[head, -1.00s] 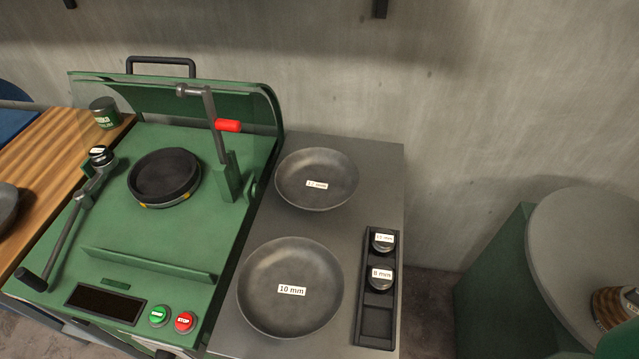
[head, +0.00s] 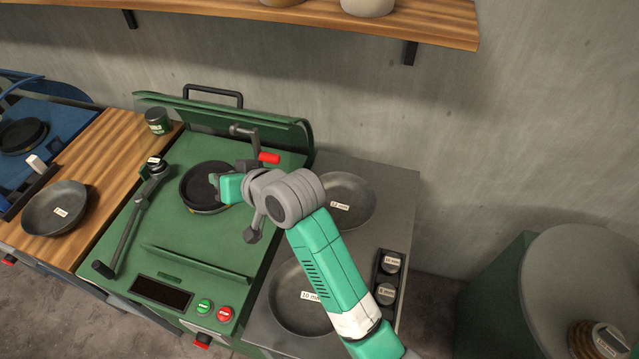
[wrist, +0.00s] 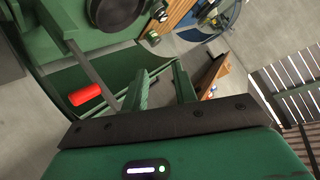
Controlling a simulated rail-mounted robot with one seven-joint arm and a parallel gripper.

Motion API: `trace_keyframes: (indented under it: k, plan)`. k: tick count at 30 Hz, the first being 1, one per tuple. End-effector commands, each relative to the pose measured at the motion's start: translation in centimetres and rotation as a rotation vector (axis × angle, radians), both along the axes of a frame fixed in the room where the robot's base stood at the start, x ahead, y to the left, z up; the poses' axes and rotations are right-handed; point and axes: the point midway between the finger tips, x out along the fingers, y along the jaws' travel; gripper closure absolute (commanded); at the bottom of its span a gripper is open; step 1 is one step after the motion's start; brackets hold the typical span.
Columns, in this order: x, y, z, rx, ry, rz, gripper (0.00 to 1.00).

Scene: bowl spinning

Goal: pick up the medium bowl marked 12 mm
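The bowl marked 12 mm (head: 352,190) is a round grey metal bowl at the back of the grey side table, its right part clear and its left edge partly behind my arm. My gripper (head: 217,185) is over the round black plate (head: 203,202) of the green machine, to the left of the bowl and apart from it. In the wrist view my gripper (wrist: 164,76) has its two green fingers apart with nothing between them. The bowl cannot be made out in the wrist view.
A larger bowl marked 10 mm (head: 290,312) sits nearer on the same table, partly behind my arm. A black tray (head: 375,310) with labelled knobs is at right. A lever with red handle (head: 268,158) stands close to my gripper. Another bowl (head: 52,215) sits on the wooden counter.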

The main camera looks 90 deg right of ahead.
Motion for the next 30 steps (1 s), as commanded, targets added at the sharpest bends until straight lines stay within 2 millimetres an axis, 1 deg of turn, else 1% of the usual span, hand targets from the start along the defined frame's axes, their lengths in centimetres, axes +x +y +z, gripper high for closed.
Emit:
trace_keyframes:
  k: [1, 2, 3, 5, 6, 9, 10, 12, 15, 20, 24, 28, 30]
  plan:
    - [-6.1, -3.4, -1.1, 0.141, 0.030, -0.114, 0.72]
    - [-9.5, -4.6, -2.8, 0.227, 0.037, -0.177, 0.72]
    - [-14.0, -5.6, -5.0, 0.340, 0.039, -0.257, 0.72]
    - [-20.2, -5.9, -8.0, 0.498, 0.024, -0.368, 0.72]
    - [-23.7, -5.5, -9.7, 0.592, 0.008, -0.433, 0.72]
    - [-30.3, -3.7, -12.9, 0.775, -0.045, -0.558, 0.72]
    - [-31.6, -3.2, -13.6, 0.815, -0.060, -0.585, 0.72]
    - [-33.6, -2.2, -14.7, 0.880, -0.087, -0.625, 0.72]
    - [-34.8, -1.5, -15.6, 0.916, -0.104, -0.650, 0.72]
    - [-34.6, -1.7, -16.3, 0.919, -0.104, -0.650, 0.72]
    - [-33.8, -2.3, -17.8, 0.917, -0.104, -0.650, 0.72]
    - [-33.5, -2.5, -18.2, 0.915, -0.103, -0.649, 0.72]
    - [-33.2, -2.9, -19.2, 0.916, -0.103, -0.650, 0.72]
